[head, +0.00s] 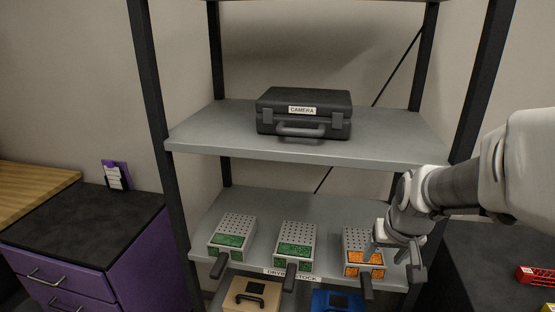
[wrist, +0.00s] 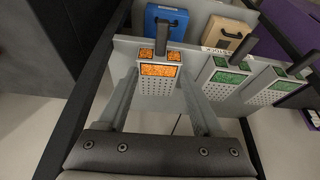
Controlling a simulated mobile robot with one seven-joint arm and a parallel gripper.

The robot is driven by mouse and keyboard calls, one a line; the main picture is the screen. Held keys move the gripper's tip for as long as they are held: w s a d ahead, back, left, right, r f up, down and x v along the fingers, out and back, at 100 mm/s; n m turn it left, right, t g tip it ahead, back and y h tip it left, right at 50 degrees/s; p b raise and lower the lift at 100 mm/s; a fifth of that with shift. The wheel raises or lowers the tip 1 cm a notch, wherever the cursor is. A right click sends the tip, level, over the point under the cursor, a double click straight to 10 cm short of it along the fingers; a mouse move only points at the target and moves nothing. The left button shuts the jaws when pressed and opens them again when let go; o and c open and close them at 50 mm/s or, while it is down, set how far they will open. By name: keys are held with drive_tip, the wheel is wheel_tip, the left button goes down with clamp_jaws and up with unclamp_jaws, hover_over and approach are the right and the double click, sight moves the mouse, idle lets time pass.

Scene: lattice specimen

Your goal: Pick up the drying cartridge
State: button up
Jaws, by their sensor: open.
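Three perforated grey drying cartridges with dark handles stand in a row on the lower shelf (head: 262,212). The left cartridge (head: 236,222) and the middle cartridge (head: 297,235) show green beads. The right cartridge (head: 357,240) shows orange beads. My gripper (head: 394,258) is open at the orange cartridge, with one finger in front of part of it in the head view. In the wrist view my gripper (wrist: 159,84) has its fingers on either side of the orange cartridge (wrist: 158,87), apart from each other. Whether either finger touches it is unclear.
A black camera case (head: 304,113) sits on the upper shelf (head: 210,130), above the cartridges. A tan case (head: 252,295) and a blue case (head: 338,300) are below the lower shelf. Dark rack posts (head: 160,110) stand at the sides. Purple drawers (head: 140,230) stand at left.

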drive_tip(key=b, duration=0.2)
hover_over(366, 278)
drive_tip(key=s, duration=0.3)
wheel_tip(366, 278, down, 10)
drive_tip(key=shift+w+a+r, duration=0.1)
drive_tip(key=shift+a+r, duration=0.05)
drive_tip(key=shift+r, duration=0.05)
drive_tip(key=shift+a+b+x, duration=0.1)
drive_tip(key=shift+b+x, duration=0.25)
drive_tip(key=shift+x, duration=1.1)
drive_tip(key=shift+a+b+x, duration=0.15)
drive_tip(key=shift+b+x, duration=0.15)
drive_tip(key=shift+x, duration=1.15)
drive_tip(key=shift+w+d+r, duration=0.1)
drive_tip(key=shift+w+d, duration=0.05)
clamp_jaws()
